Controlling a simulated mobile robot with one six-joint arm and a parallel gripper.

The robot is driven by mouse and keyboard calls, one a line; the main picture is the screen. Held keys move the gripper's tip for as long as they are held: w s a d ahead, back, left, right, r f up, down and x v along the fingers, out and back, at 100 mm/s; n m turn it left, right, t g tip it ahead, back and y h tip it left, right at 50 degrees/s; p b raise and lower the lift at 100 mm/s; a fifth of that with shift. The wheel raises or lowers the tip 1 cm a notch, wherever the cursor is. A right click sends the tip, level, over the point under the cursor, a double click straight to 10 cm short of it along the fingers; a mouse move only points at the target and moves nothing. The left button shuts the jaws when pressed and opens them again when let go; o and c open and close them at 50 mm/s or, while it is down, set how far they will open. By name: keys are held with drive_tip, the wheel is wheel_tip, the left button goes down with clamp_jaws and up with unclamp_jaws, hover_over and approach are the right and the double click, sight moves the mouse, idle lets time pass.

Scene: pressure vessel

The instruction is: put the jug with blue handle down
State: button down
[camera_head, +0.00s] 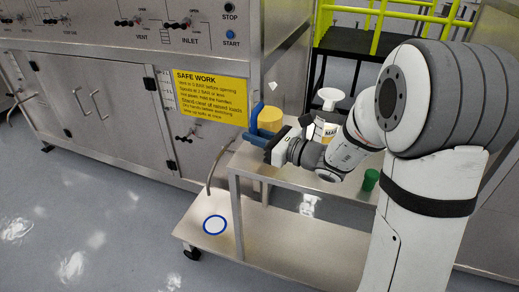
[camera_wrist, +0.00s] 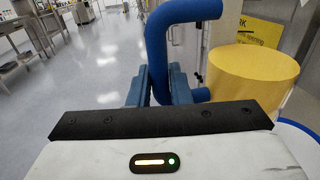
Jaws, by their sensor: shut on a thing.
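The jug is a yellow cylinder (camera_head: 269,119) with a thick blue handle (camera_head: 257,109), near the left end of the cart's upper shelf (camera_head: 290,173). In the wrist view, its yellow body (camera_wrist: 252,78) is right of the fingers, and the blue handle (camera_wrist: 156,45) rises between them. My gripper (camera_head: 262,138) is shut on the handle, with both fingers (camera_wrist: 150,86) against it. The jug looks upright. Its base is mostly hidden, so I cannot tell whether it touches the shelf.
A blue-edged ring (camera_head: 215,225) lies on the cart's lower shelf. A blue curved edge (camera_wrist: 300,132) shows below the jug in the wrist view. A white container (camera_head: 327,118) and a green object (camera_head: 370,180) stand on the upper shelf. A steel cabinet (camera_head: 110,110) stands behind.

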drive_tip(key=shift+f+b, duration=0.45)
drive_tip(key=shift+f, duration=1.8)
drive_tip(key=shift+f, duration=0.2)
drive_tip(key=c, duration=1.3)
unclamp_jaws()
drive_tip(key=shift+c, duration=0.2)
